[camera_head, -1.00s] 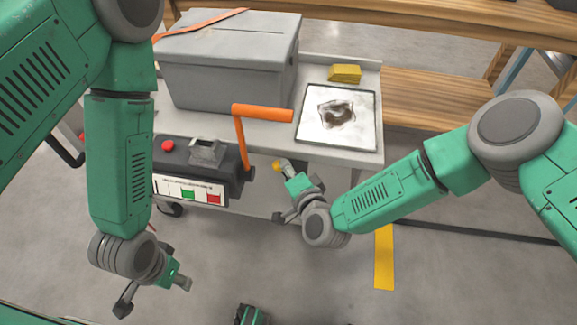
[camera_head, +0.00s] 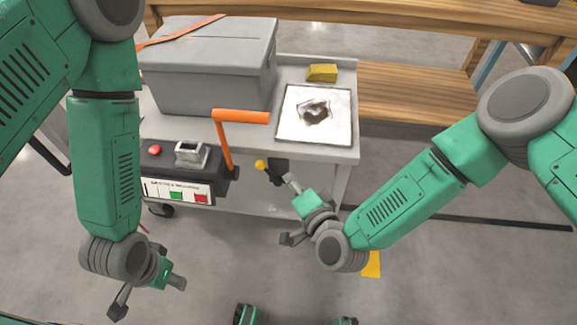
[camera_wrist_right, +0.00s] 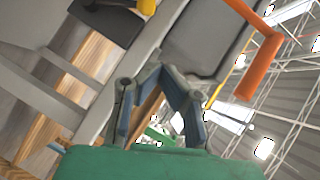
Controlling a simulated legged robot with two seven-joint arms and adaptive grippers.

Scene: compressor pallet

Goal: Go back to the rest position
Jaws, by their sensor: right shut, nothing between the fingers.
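My left gripper (camera_head: 147,297) hangs open and empty over the floor at the lower left of the head view, below and in front of the cart (camera_head: 300,205). My right gripper (camera_head: 288,211) is at the cart's front edge, just right of a yellow-knobbed lever (camera_head: 261,165). It is shut with nothing held, and its upper finger overlaps the dark block behind the lever in the picture; I cannot tell if they touch. Its fingers also show in the right wrist view (camera_wrist_right: 155,125).
On the cart are a grey box (camera_head: 210,70), an orange crank handle (camera_head: 243,117), a black control box (camera_head: 155,170), a stained white plate (camera_head: 292,130) and a yellow sponge (camera_head: 322,73). A wooden bench (camera_head: 415,93) stands behind. Open floor lies in front.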

